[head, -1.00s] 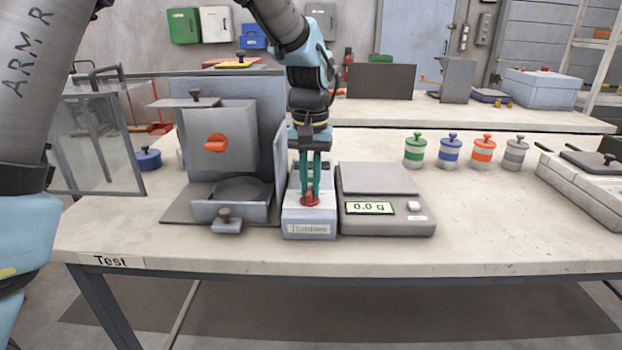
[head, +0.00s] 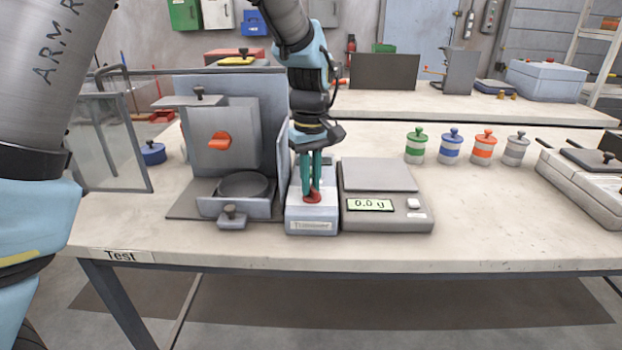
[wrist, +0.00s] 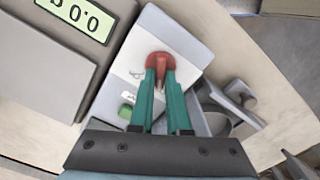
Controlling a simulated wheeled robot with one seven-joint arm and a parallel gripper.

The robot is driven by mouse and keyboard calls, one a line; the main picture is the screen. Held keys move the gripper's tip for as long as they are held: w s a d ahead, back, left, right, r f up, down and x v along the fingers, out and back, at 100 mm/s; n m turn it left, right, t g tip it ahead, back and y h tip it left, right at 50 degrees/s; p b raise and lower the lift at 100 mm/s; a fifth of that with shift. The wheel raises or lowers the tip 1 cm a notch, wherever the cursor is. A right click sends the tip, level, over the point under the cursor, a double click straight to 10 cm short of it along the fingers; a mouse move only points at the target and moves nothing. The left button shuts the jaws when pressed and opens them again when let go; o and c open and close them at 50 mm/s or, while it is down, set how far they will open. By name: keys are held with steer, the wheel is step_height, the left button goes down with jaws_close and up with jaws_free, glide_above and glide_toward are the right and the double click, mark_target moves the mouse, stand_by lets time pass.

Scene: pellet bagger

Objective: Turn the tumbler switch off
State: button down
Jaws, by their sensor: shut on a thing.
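The tumbler switch is a red lever (head: 312,197) on top of a pale box (head: 311,214) with a label on its front that seems to read "Tumbler". My gripper (head: 310,188) reaches down from above with its green fingers at the lever. In the wrist view, the fingertips (wrist: 160,76) are shut on the red lever (wrist: 160,60), near the middle of the box top (wrist: 155,40). A small green part (wrist: 125,111) shows on the box beside the fingers. The lever's exact tilt is partly hidden by the fingers.
A scale (head: 385,204) reading 0.0 g stands close at the right of the box. A grey machine with an orange knob (head: 219,141) and a pan (head: 243,184) stands close at the left. Several striped jars (head: 450,147) stand farther right. The front table strip is clear.

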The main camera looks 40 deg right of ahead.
stand_by(0.5)
steer(key=c, duration=0.9)
jaws_free()
step_height(320, 180, up, 11)
steer(key=shift+f+b, duration=0.1)
steer(key=shift+b, duration=0.7)
